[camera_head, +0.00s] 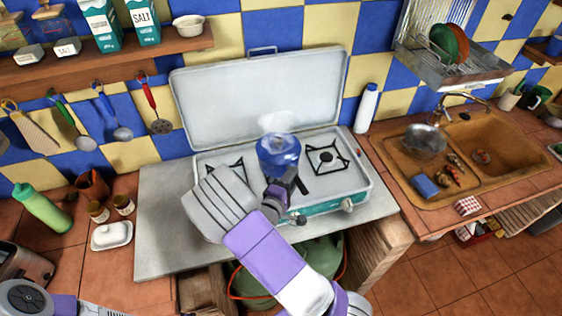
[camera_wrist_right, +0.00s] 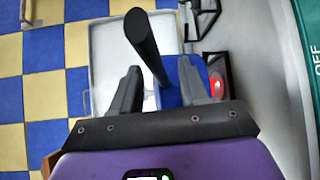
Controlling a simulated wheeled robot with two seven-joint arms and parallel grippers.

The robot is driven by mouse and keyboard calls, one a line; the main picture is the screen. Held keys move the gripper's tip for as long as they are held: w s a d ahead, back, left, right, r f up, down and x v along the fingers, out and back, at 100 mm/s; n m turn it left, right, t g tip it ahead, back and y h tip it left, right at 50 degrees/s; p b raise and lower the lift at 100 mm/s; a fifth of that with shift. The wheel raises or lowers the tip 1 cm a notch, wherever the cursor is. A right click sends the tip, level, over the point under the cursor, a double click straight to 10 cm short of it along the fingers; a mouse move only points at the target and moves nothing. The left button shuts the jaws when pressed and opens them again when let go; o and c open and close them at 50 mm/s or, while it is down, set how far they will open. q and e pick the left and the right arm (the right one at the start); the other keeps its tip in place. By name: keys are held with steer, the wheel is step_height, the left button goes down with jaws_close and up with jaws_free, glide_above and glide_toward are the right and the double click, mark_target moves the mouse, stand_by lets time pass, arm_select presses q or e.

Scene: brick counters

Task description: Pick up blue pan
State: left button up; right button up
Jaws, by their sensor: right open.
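The blue pan (camera_head: 278,152) sits at the middle of the open camping stove (camera_head: 345,195), between two burners. Its dark handle (camera_head: 302,184) points toward me. My right gripper (camera_head: 287,184) is at the pan's near side, by the handle, and hides part of it. In the right wrist view the open fingers (camera_wrist_right: 158,80) stand on either side of the black handle (camera_wrist_right: 145,42), with a gap to each finger. Part of the blue pan (camera_wrist_right: 172,97) shows behind. Whether a finger touches the handle is unclear. My left gripper is out of view.
The stove's raised lid (camera_head: 258,100) stands behind the pan. A white bottle (camera_head: 367,108) is to its right, then a sink (camera_head: 510,140). A butter dish (camera_head: 111,235), jars and a green bottle (camera_head: 42,208) are on the left counter. The grey slab (camera_head: 160,225) left of the stove is clear.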

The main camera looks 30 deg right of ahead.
steer(key=shift+x, duration=1.3)
jaws_close()
steer(key=shift+r, duration=0.1)
